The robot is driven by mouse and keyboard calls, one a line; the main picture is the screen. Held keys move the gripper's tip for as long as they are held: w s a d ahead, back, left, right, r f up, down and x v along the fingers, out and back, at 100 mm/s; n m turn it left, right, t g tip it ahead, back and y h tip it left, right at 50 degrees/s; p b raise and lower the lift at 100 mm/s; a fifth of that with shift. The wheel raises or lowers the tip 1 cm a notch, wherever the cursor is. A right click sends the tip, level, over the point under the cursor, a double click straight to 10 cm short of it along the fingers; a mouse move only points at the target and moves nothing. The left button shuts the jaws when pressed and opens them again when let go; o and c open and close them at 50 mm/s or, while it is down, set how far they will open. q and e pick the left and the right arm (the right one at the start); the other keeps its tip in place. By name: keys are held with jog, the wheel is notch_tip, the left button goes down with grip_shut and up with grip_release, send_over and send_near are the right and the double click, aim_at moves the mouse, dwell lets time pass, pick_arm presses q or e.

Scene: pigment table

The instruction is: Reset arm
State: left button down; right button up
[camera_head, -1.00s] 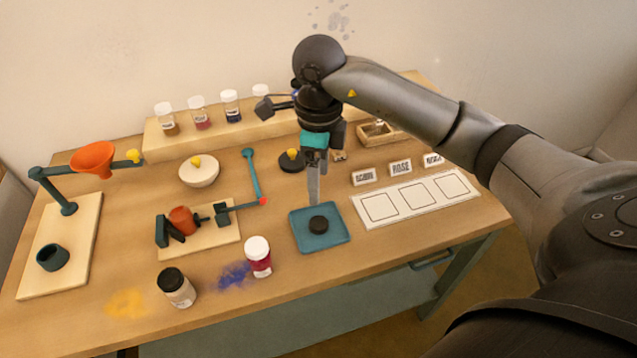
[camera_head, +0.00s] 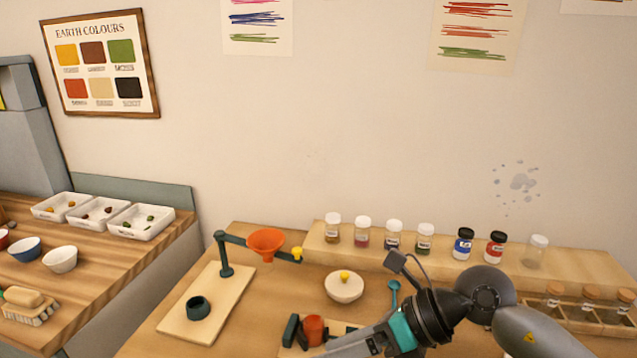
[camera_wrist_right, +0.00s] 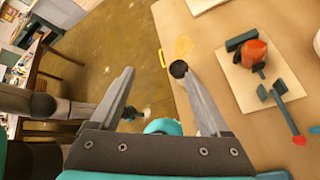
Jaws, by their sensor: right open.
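My right arm comes in at the lower right of the head view, its hand tilted down-left and its fingertips cut off or hidden at the bottom edge. In the right wrist view my right gripper (camera_wrist_right: 158,76) is open, with nothing between its fingers. A black-lidded jar (camera_wrist_right: 178,69) shows at the table's edge beside the tip of its right-hand finger; I cannot tell the gap. In that view a grey arm, seemingly my left (camera_wrist_right: 62,108), reaches in from the left; its end is small and partly hidden. The left gripper is out of the head view.
A side counter at left holds white trays (camera_head: 142,221) and bowls (camera_head: 60,259). Open floor (camera_wrist_right: 120,45) lies beside the table.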

jog(key=w+a+r+m+t+y, duration=0.25)
jog(key=r+m+t+y, duration=0.65)
jog(key=r, duration=0.5)
jog(key=w+d+m+t+h, duration=0.4)
jog(key=d+m+t+h, duration=0.4)
jog(key=m, duration=0.7)
jog(key=s+d+f+m+g+h, duration=0.1)
jog(key=d+f+m+h, duration=0.7)
jog(key=f+m+h, duration=0.45)
jog(key=s+f+m+g, duration=0.7)
jog(key=s+f+g, duration=0.7)
jog(key=s+f, duration=0.65)
jog(key=s+f+g+b, duration=0.1)
jog(key=s+f, duration=0.1)
jog(key=f, duration=0.9)
jog(key=s+f, duration=0.2)
jog(key=f, duration=0.9)
jog(key=s+d+f+g+b, duration=0.1)
jog(key=s+d+f, duration=0.2)
jog(key=s+f, duration=1)
jog(key=shift+s+n, duration=0.35)
jog(key=shift+s, duration=0.3)
